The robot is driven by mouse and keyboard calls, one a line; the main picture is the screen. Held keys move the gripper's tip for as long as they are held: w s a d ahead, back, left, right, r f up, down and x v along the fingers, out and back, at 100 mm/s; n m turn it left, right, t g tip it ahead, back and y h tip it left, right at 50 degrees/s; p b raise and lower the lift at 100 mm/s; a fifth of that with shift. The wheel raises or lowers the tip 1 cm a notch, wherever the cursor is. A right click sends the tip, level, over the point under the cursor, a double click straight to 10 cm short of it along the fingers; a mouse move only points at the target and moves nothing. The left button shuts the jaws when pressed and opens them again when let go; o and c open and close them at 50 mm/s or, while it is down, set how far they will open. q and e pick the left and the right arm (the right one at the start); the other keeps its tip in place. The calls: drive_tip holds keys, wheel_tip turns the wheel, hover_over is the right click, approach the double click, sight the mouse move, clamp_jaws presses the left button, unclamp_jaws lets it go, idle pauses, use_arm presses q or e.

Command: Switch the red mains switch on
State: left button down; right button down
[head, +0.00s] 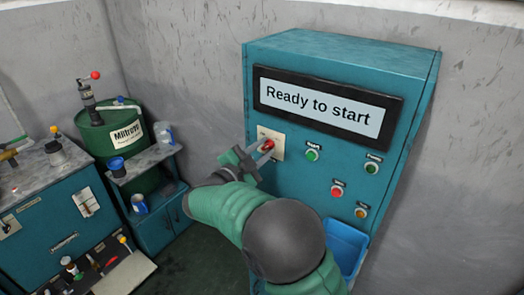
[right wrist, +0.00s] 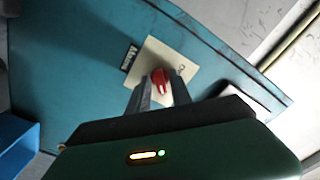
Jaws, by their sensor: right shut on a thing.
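The red mains switch (head: 268,145) sits on a cream plate (head: 276,134) at the left of the teal control cabinet (head: 300,52). My right gripper (head: 262,152) reaches it from below left, with its fingers at the red knob. In the right wrist view the two fingers (right wrist: 161,88) are shut on the red switch (right wrist: 160,77), one on each side. The plate (right wrist: 160,58) behind it carries small lettering, partly hidden. The display (head: 325,106) reads "Ready to start". My left gripper is not in view.
Green buttons (head: 312,155) and a red button (head: 337,190) are on the same panel, right of the switch. A blue bin (head: 345,245) is at the cabinet's lower right. A green drum (head: 108,133) and a workbench (head: 45,215) stand at the left.

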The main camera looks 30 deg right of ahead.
drive_tip(key=c, duration=1.5)
unclamp_jaws()
drive_tip(key=shift+r, duration=0.1)
drive_tip(key=shift+c, duration=0.2)
drive_tip(key=shift+o, duration=0.4)
drive_tip(key=shift+w+d+f, duration=0.2)
drive_tip(key=shift+w, duration=0.1)
drive_tip(key=b+v, duration=0.1)
drive_tip(key=v, duration=1.6)
drive_tip(key=shift+b, duration=0.3)
drive_tip(key=shift+f, duration=0.15)
